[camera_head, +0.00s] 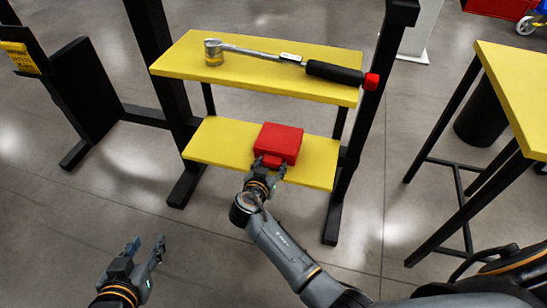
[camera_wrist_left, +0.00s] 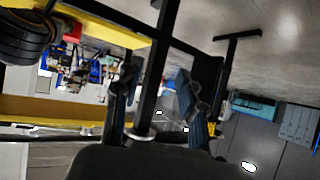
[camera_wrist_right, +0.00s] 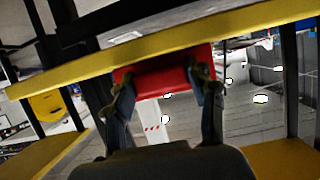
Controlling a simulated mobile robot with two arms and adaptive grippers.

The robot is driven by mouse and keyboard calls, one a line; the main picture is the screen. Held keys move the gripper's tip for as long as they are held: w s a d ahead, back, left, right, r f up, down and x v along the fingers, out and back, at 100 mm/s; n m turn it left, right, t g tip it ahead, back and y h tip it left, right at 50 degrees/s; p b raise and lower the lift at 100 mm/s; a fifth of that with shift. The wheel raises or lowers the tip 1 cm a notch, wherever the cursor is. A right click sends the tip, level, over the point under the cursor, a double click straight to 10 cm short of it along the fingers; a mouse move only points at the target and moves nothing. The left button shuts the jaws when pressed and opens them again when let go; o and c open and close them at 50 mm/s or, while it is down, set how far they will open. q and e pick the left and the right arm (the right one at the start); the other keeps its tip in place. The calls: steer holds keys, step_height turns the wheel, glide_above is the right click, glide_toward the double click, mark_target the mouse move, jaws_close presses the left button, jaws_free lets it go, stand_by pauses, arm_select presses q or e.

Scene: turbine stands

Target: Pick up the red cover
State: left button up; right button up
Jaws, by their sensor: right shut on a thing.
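The red cover (camera_head: 278,142) is a box-like block on the lower yellow shelf (camera_head: 220,142) of the black stand. My right gripper (camera_head: 270,167) is at its front edge, with a finger on each side of a small red tab. In the right wrist view the red cover (camera_wrist_right: 165,76) shows between the two fingers, which are shut on it. The cover appears level and at shelf height; I cannot tell whether it is lifted. My left gripper (camera_head: 147,250) is open and empty over the floor at lower left. Its spread fingers also show in the left wrist view (camera_wrist_left: 160,95).
The upper yellow shelf (camera_head: 190,60) is above and behind the cover and bears a long torque wrench (camera_head: 335,72) with a black handle and red end. Black posts flank the shelves. A yellow-topped table (camera_head: 515,90) stands at right. Floor in front is clear.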

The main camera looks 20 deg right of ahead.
mark_target(274, 152)
steer(key=shift+r, duration=0.15)
step_height(274, 152, up, 3)
steer(key=shift+r+p, duration=0.15)
steer(key=shift+p, duration=0.55)
steer(key=s+d+r+p, duration=0.1)
steer(key=s+d+r, duration=0.1)
steer(key=r, duration=0.1)
steer(key=shift+d+r+p, duration=0.2)
steer(key=shift+r+p, duration=0.05)
steer(key=shift+p, duration=0.1)
arm_select(q)
steer(key=s+a+f+g+y+p, duration=0.1)
steer(key=s+a+f+g, duration=0.1)
steer(key=s+g, duration=0.3)
steer(key=s+a+f+g+y+p, duration=0.1)
steer(key=s+a+f+g, duration=0.15)
steer(key=s, duration=0.55)
steer(key=shift+d+p+x, duration=0.2)
steer(key=shift+p+x, duration=0.3)
steer(key=shift+x, duration=1.7)
arm_select(e)
steer(key=s+d+r, duration=0.6)
steer(key=s+d, duration=0.1)
steer(key=d, duration=0.1)
steer(key=shift+s, duration=0.25)
arm_select(q)
steer(key=shift+w, duration=0.15)
